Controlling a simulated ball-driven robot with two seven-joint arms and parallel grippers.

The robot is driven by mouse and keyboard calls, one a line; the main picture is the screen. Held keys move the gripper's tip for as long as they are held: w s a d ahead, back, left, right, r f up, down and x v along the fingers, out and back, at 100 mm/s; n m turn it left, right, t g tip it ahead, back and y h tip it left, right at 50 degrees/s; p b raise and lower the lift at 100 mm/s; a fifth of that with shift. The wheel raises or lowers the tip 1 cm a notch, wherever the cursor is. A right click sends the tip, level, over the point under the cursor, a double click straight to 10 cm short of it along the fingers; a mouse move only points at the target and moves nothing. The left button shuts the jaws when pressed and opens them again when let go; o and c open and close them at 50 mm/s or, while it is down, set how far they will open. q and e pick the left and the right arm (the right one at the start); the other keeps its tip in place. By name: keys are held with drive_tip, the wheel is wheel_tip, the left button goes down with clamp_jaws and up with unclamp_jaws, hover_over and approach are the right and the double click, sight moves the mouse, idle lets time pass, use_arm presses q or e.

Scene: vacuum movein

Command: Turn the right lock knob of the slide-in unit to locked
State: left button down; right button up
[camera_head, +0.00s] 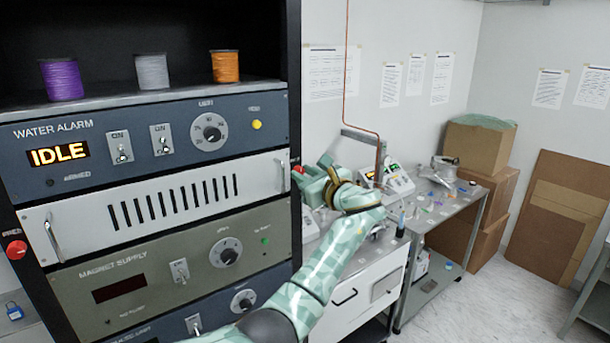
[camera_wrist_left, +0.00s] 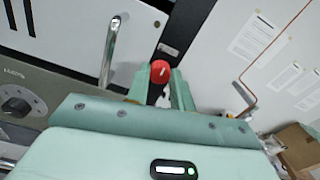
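The slide-in unit (camera_head: 150,216) is the white vented panel in the rack, with an upright metal handle near each end. Its right lock knob (camera_wrist_left: 160,70) is red with a pale mark and sits on the dark rack post beside the right handle. In the head view the knob (camera_head: 298,169) shows just past my left fingertips. The left lock knob (camera_head: 16,250) is also red, at the panel's far left. My left gripper (camera_wrist_left: 162,80) has a finger on each side of the right knob, with no clear gap, and appears shut on it. My right gripper is out of view.
The water alarm unit (camera_head: 60,130) showing IDLE is above and the magnet supply (camera_head: 110,295) below. To the right are a white cabinet (camera_head: 360,300), a bench with instruments, and cardboard boxes (camera_head: 480,145). Open floor lies at lower right.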

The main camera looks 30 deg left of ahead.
use_arm(q)
drive_tip(key=shift+f+n+b, duration=0.15)
drive_tip(key=shift+n+b, duration=7.45)
drive_tip(key=shift+n, duration=1.3)
drive_tip(key=c, duration=1.2)
unclamp_jaws()
drive_tip(key=b+v, duration=0.4)
drive_tip(key=v, duration=1.2)
drive_tip(key=shift+d, duration=0.2)
